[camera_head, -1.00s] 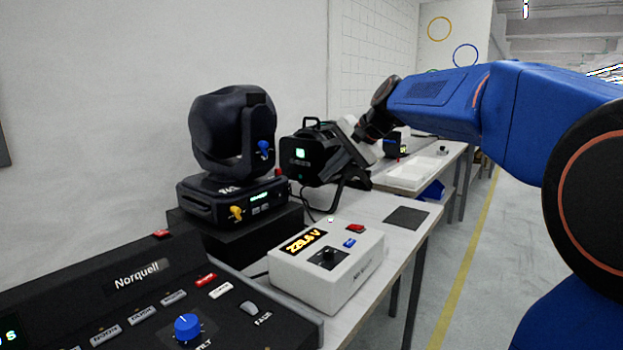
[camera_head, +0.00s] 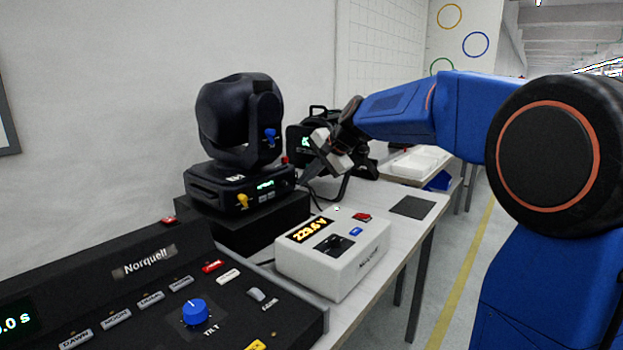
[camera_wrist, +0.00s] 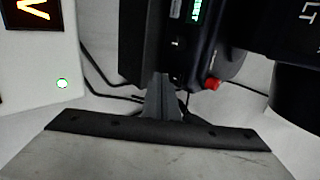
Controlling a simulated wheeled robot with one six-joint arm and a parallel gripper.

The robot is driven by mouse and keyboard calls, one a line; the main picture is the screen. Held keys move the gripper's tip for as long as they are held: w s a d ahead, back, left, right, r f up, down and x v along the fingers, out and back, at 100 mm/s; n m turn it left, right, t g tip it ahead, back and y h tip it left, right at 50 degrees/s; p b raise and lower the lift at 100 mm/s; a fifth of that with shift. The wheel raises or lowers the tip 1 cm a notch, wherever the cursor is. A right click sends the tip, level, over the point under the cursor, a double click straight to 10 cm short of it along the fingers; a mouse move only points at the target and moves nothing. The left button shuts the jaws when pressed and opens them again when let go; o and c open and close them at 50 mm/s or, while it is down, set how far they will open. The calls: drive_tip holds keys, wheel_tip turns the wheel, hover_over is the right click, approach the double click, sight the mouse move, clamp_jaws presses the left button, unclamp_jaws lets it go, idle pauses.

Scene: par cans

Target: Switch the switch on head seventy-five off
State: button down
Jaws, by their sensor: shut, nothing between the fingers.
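A black moving-head lamp (camera_head: 239,125) stands on a dark plinth. Its base (camera_head: 215,190) has a lit green display, a yellow lever (camera_head: 242,201) and a small red part (camera_head: 285,160); its yoke carries a blue lever (camera_head: 270,137). A white label on the base is too small to read surely. My gripper (camera_head: 306,177) is shut and empty, just right of this base. In the wrist view, my closed fingertips (camera_wrist: 160,92) point at the base's dark side; the red part (camera_wrist: 212,84) is to their right. I cannot tell whether they touch, or which part is the switch.
A white meter box (camera_head: 333,258) with an orange display stands in front of the plinth. A black Norquell console (camera_head: 130,300) fills the front left. Another black lamp (camera_head: 298,137) stands behind my gripper. A dark mat (camera_head: 412,207) lies on the bench's right.

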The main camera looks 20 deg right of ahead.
drive_tip(key=shift+w+f, duration=0.1)
drive_tip(key=shift+w+a+f, duration=0.15)
drive_tip(key=shift+a, duration=0.05)
drive_tip(key=shift+f, duration=0.35)
drive_tip(key=shift+r, duration=0.15)
